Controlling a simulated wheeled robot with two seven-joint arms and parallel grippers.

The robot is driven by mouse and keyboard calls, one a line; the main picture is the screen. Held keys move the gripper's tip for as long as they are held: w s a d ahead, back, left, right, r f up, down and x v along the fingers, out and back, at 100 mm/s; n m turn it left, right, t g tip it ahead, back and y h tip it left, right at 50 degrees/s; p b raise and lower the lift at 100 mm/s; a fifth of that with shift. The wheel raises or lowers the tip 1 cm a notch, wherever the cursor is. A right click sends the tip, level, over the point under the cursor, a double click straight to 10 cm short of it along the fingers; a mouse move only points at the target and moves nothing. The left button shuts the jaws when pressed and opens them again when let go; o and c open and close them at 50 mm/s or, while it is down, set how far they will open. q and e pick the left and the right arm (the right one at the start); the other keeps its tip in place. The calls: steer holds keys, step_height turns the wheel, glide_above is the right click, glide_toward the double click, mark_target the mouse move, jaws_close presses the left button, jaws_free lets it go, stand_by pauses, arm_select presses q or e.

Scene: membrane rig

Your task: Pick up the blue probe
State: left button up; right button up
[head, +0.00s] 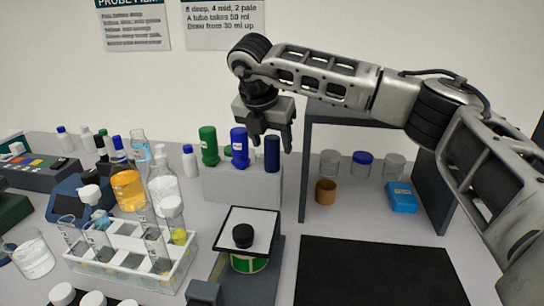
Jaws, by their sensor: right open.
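A grey block (243,186) at mid table holds several upright coloured cylinders. A bright blue one (239,147) with a pale label stands at its middle, and it looks like the blue probe. A dark navy one (272,158) stands to its right, and a green one (208,146) to its left. My right gripper (271,142) points down with its fingers apart and empty. In the picture it overlaps the space above the navy cylinder, just right of the bright blue one; I cannot tell its depth. My left gripper is out of view.
A clear rack (125,262) with glass tubes stands front left, near an orange flask (128,190). A white-topped stand with a black knob (243,236) sits before the block. A grey shelf frame (307,170) rises to the right. The black mat (370,270) is bare.

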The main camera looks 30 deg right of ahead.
mark_target(272, 170)
steer(key=shift+x, duration=1.5)
steer(key=c, duration=0.9)
steer(key=shift+c, duration=0.2)
steer(key=shift+r, duration=0.2)
